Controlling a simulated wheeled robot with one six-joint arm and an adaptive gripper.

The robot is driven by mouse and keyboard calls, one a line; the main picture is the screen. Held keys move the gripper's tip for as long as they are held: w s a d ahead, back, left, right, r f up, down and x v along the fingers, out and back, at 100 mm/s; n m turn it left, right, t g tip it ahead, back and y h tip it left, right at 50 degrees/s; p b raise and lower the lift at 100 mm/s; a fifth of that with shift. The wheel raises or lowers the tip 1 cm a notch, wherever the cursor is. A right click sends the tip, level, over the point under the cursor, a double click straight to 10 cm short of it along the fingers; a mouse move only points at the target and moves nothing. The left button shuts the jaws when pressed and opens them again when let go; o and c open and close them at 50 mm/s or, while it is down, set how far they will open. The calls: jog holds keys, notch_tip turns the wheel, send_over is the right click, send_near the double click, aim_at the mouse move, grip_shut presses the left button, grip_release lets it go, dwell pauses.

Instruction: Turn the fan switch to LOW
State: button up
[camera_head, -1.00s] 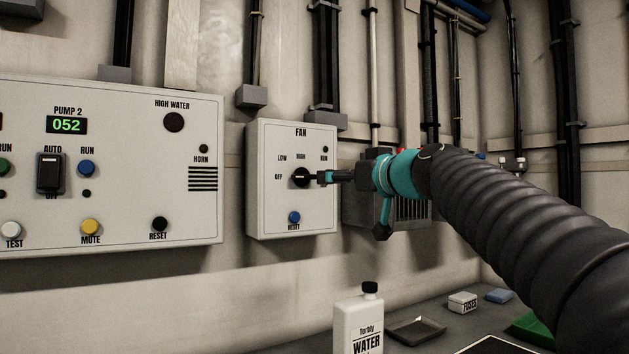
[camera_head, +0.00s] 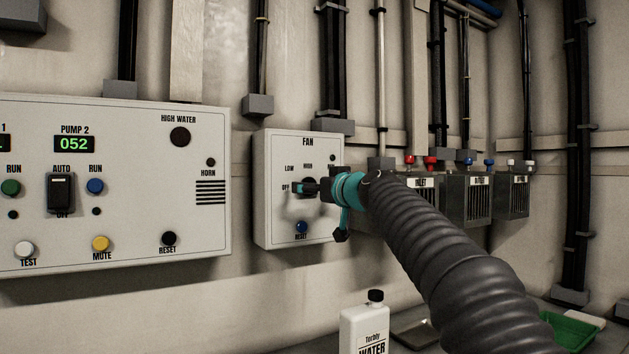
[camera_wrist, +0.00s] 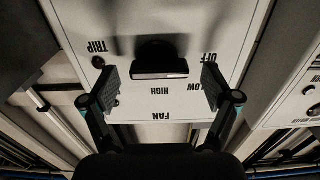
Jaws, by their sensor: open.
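The fan box (camera_head: 275,215) is a pale wall panel marked FAN with a black rotary switch. In the wrist view the switch (camera_wrist: 158,62) shows as a wide dark bar lying level, in line with OFF at right. LOW (camera_wrist: 192,87) and HIGH stand below, upside down. My gripper (camera_wrist: 160,86) is open, with one finger on each side of the switch and a visible gap to each. In the head view my gripper (camera_head: 303,188) is at the box front and hides most of the switch, so its pointer cannot be read there.
A larger pump panel (camera_head: 120,240) with buttons is left of the fan box. Grey vented boxes (camera_head: 468,200) with coloured knobs are on the wall at right. A white water bottle (camera_head: 364,328) stands below, with a green tray (camera_head: 570,328) at lower right.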

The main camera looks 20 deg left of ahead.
jog(key=shift+w+a, duration=0.15)
jog(key=shift+a, duration=0.05)
jog(key=c, duration=1.1)
jog(key=shift+c, duration=0.2)
jog(key=shift+m, duration=0.4)
jog(key=shift+w+d+m+p, duration=0.1)
jog(key=shift+m+p, duration=0.45)
jog(key=shift+m, duration=3.45)
